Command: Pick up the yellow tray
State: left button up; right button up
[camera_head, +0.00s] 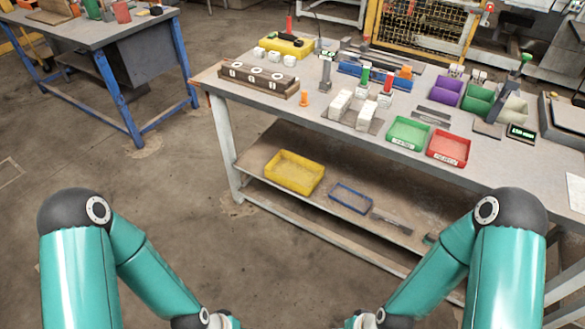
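A yellow tray (295,172) sits on the lower shelf of the workbench, near its left end, and looks empty. A second yellow container (287,45) is on the bench top at the back left, with something dark in it and white blocks in front. My two teal arms come up from the bottom left and bottom right corners. Their wrists bend inward and run out of the picture at the bottom edge, short of the bench. Neither gripper's fingers show, so I cannot see whether they are open or shut.
The workbench top (465,163) holds white blocks, a green bin (408,133), a red bin (448,148) and other parts. A blue-rimmed tray (350,198) lies right of the shelf tray. The bench top overhangs the shelf (262,158). Floor (175,200) between me and the bench is clear.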

aim_at(299, 174)
jog(key=u, duration=0.25)
jog(key=i, duration=0.5)
jog(key=z, duration=2.15)
jog(key=k, duration=1.15)
jog(key=u, duration=1.3)
jog(key=i, duration=1.3)
jog(key=u, duration=0.2)
